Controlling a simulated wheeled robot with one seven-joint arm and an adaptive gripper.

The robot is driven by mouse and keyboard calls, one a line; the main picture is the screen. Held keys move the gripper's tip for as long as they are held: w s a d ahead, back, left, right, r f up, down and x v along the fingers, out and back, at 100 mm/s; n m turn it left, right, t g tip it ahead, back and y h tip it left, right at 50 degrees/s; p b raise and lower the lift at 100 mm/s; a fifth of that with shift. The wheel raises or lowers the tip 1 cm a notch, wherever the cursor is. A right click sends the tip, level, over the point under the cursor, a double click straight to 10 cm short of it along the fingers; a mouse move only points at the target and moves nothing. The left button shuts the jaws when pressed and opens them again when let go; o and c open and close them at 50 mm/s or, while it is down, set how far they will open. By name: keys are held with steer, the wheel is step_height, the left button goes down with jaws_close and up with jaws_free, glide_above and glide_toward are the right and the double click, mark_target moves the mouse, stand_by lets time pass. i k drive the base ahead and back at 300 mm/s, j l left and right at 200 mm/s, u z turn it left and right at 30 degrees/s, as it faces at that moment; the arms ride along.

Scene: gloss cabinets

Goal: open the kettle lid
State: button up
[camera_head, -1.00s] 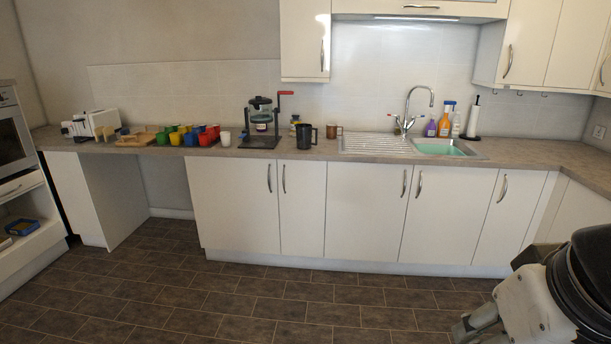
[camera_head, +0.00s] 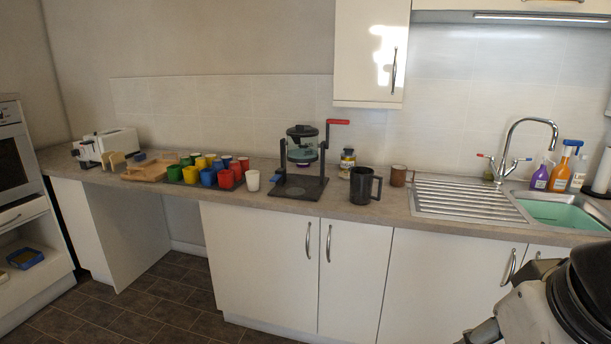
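No plainly kettle-shaped thing shows. A clear vessel with a black lid (camera_head: 301,131) is held in a black stand (camera_head: 297,188) on the counter, with a red-handled lever at its upper right. The lid appears closed. I cannot tell whether this is the kettle. A black jug (camera_head: 365,186) with a side handle stands to its right, and I see no lid on it. My arm shows at the bottom right corner, well apart from both. My gripper's fingers do not show.
Several coloured cups (camera_head: 208,177), a white cup (camera_head: 252,180) and a wooden board (camera_head: 152,168) lie left of the stand. A jar (camera_head: 347,163) and a brown mug (camera_head: 398,176) are near the jug. A wall cabinet (camera_head: 370,50) hangs above. Floor (camera_head: 165,305) is clear at lower left.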

mark_target(300, 129)
steer(key=i+u, duration=0.4)
steer(key=i, duration=0.25)
steer(key=i+u, duration=0.45)
steer(key=i, duration=0.2)
